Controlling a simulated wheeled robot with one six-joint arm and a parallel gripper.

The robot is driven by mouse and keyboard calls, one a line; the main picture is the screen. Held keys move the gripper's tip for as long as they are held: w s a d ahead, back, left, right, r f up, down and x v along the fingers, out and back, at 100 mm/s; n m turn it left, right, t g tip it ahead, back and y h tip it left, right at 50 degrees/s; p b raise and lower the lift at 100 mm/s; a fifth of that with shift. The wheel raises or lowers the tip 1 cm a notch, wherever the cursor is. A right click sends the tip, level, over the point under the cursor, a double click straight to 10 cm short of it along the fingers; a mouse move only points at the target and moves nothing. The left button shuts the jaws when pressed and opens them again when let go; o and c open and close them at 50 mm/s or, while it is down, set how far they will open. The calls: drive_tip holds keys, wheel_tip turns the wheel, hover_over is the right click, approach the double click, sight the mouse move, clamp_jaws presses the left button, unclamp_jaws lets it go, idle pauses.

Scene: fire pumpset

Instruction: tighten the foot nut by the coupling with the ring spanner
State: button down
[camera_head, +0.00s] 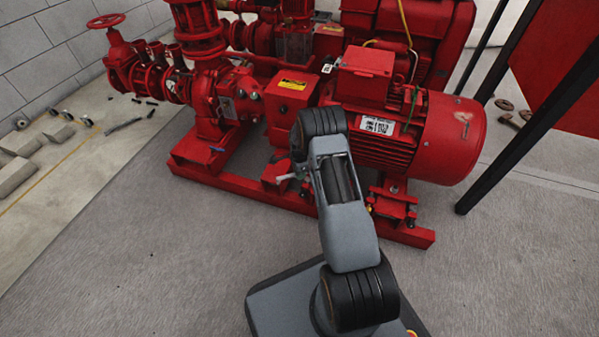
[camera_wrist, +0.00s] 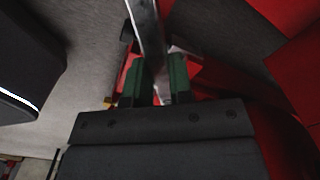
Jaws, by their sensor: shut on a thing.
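My gripper (camera_wrist: 157,78) has two green-padded fingers shut on a grey metal bar, which looks like the handle of the ring spanner (camera_wrist: 147,28). The bar runs away from the fingers to the top edge of the wrist view. Its ring end is not visible there. In the head view my arm hides most of the gripper, in front of the pumpset's base frame (camera_head: 240,190). The red coupling guard (camera_head: 291,96) with a yellow label sits between pump and motor (camera_head: 440,135). I cannot make out the foot nut, or whether the spanner touches it.
A red mount (camera_head: 398,208) stands on the frame below the motor. Dark posts (camera_head: 540,115) and a red panel stand at the right. Loose parts and blocks (camera_head: 20,143) lie by the left wall.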

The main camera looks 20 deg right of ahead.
drive_tip(key=shift+f+b, duration=0.95)
drive_tip(key=shift+f, duration=0.35)
drive_tip(key=shift+w, duration=0.1)
drive_tip(key=shift+w+f+m+b, duration=0.1)
drive_tip(key=shift+w+m+b, duration=0.2)
drive_tip(key=shift+b, duration=0.05)
drive_tip(key=w+d+m, duration=0.4)
drive_tip(key=w+m, duration=0.2)
drive_tip(key=w, duration=0.1)
drive_tip(key=shift+w+r+m, duration=0.2)
drive_tip(key=shift+w+m, duration=0.05)
drive_tip(key=shift+m, duration=0.15)
idle(0.3)
drive_tip(key=shift+s+a+n+p, duration=0.3)
drive_tip(key=shift+p, duration=0.15)
idle(1.0)
